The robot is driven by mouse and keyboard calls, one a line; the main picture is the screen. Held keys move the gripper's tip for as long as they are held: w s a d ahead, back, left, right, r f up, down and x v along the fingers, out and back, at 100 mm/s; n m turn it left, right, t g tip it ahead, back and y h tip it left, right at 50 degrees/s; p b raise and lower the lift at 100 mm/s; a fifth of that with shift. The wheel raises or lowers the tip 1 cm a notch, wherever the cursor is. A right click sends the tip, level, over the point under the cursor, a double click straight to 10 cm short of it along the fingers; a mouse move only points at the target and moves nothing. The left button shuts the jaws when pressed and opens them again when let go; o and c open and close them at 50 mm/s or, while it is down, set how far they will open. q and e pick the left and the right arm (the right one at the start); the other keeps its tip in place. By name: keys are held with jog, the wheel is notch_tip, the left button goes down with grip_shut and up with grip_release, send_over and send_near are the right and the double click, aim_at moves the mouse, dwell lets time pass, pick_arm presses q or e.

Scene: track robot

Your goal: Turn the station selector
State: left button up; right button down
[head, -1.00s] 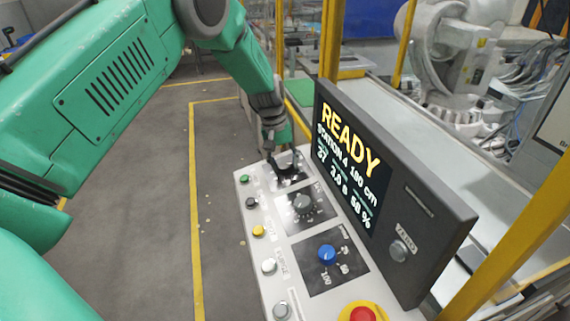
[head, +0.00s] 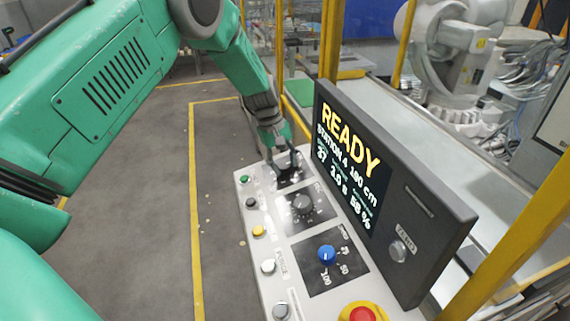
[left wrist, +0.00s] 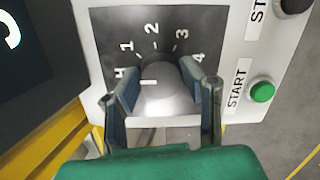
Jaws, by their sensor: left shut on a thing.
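The station selector (left wrist: 168,92) is a grey round knob on a dark plate (left wrist: 115,25) marked H, 1, 2, 3 and 4 in the left wrist view. A short white mark shows on the knob's side toward H; its exact setting is hard to read. My left gripper (left wrist: 166,88) has one finger on each side of the knob and is shut on it. In the head view the left gripper (head: 284,163) is at the far end of the panel, and it largely hides the selector. The screen (head: 347,160) reads READY and STATION 4. My right gripper is not in view.
A green START button (left wrist: 262,92) sits beside the selector plate. The raised screen housing stands close to the right. Yellow posts stand behind.

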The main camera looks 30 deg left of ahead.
pick_arm(q)
jog(key=o, duration=1.2)
jog(key=shift+f, duration=0.1)
jog(key=shift+c, duration=0.2)
jog(key=shift+w+a, duration=0.1)
jog(key=shift+w, duration=0.1)
jog(key=shift+a, duration=0.1)
jog(key=w+v, duration=0.1)
jog(key=v, duration=1)
jog(key=shift+s+r, duration=0.3)
jog(key=shift+s, duration=0.15)
jog(key=shift+a, duration=0.15)
